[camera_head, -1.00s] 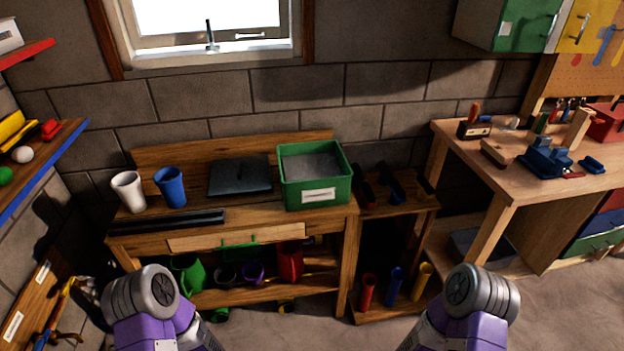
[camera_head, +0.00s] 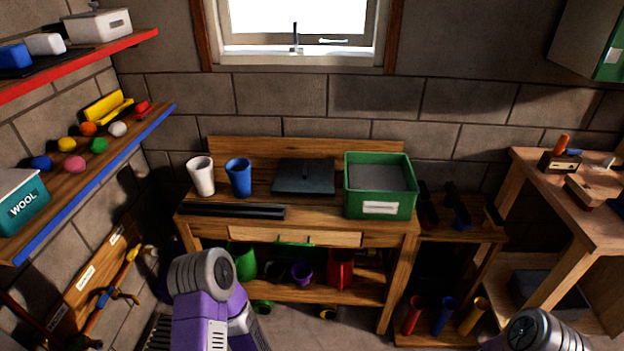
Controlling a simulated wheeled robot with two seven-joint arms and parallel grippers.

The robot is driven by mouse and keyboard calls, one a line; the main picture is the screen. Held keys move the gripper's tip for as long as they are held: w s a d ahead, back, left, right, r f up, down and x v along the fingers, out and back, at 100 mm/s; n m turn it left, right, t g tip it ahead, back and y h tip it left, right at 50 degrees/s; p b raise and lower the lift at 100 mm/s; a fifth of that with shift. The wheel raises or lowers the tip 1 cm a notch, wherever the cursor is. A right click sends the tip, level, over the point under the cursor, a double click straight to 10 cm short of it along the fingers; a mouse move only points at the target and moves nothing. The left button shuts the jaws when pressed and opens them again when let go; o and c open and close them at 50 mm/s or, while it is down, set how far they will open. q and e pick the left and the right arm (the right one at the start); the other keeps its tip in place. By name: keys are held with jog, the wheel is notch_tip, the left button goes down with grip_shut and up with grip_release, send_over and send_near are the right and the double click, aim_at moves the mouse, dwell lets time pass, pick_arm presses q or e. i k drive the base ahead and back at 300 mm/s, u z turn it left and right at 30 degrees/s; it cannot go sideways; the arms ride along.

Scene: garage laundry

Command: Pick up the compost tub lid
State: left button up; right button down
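A flat dark lid with a small raised handle (camera_head: 304,178) lies on the wooden bench (camera_head: 330,208), between the blue cup and the green tub. The green tub (camera_head: 380,205) has a white label on its front and dark grey contents, and stands uncovered at the right end of the bench top. My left arm is at the lower left and my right arm at the lower right. Neither gripper's fingers show, and both arms are well short of the bench top.
A white cup (camera_head: 201,176) and a blue cup (camera_head: 238,178) stand left of the lid. A long black tray (camera_head: 232,211) lies along the bench's front edge. Shelves with coloured balls (camera_head: 98,145) and a wool box (camera_head: 22,208) jut out at left. A workbench (camera_head: 570,205) stands at right.

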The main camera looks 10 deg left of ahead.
aim_at(306, 177)
jog(key=z, duration=0.3)
jog(key=k, duration=0.35)
jog(key=u, duration=1.5)
jog(key=i, duration=1.25)
jog(key=z, duration=0.75)
